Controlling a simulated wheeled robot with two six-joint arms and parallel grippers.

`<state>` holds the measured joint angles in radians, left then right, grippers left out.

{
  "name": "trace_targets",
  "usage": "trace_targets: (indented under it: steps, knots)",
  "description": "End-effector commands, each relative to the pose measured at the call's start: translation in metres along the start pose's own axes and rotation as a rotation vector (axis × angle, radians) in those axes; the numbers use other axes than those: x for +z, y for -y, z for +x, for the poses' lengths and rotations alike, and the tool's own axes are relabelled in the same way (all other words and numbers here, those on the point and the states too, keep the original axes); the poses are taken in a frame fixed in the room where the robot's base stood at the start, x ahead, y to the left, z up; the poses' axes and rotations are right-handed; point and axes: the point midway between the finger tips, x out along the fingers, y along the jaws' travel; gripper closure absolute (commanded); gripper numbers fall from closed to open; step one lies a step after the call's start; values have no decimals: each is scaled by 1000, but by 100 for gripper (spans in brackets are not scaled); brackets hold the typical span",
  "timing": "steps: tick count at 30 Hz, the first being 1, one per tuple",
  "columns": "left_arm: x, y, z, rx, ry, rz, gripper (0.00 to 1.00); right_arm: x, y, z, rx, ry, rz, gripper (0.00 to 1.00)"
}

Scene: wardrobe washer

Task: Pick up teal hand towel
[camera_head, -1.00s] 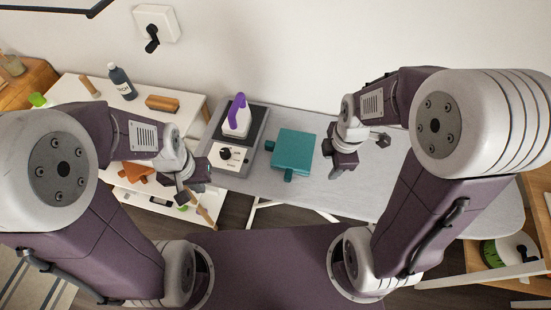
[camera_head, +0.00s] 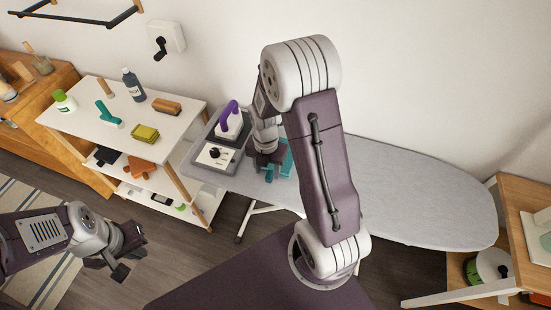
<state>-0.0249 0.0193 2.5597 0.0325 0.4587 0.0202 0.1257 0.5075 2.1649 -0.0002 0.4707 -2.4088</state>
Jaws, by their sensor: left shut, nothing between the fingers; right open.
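The teal hand towel (camera_head: 287,162) lies on the grey ironing board (camera_head: 415,190), just right of the iron's stand. Most of it is hidden behind my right gripper and arm. My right gripper (camera_head: 266,174) is open and points down over the towel's left part. I cannot tell whether its fingers touch the cloth. My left gripper (camera_head: 122,266) is shut and empty, low at the left over the floor, well away from the towel.
A white iron with a purple handle (camera_head: 230,118) stands on the board close left of my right gripper. A white shelf (camera_head: 90,97) with bottles, brushes and sponges stands further left. A wooden shelf unit (camera_head: 520,200) is at the right. The board's right half is bare.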

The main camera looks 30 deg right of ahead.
Motion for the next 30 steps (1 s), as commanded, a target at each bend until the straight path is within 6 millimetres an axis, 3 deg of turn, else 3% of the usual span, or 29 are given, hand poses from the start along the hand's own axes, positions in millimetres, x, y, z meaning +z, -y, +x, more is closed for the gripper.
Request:
trace_targets:
  steps: [6, 15, 22, 27, 30]
  knots:
    - [0, 0, -1, 0, 0, 0, 100, 0, 0, 12, 0, 0, 0, 53]
    - [0, 0, -3, 0, 0, 0, 100, 1, 0, 58, 0, -1, 0, 53]
    - [0, 0, -3, 0, 0, 0, 100, 2, -1, 60, 2, 1, 0, 53]
    - [0, 0, -3, 0, 0, 0, 100, 2, -1, 60, 1, 1, 0, 100]
    - [0, 0, -3, 0, 0, 0, 100, 2, -1, 60, 1, 1, 0, 100]
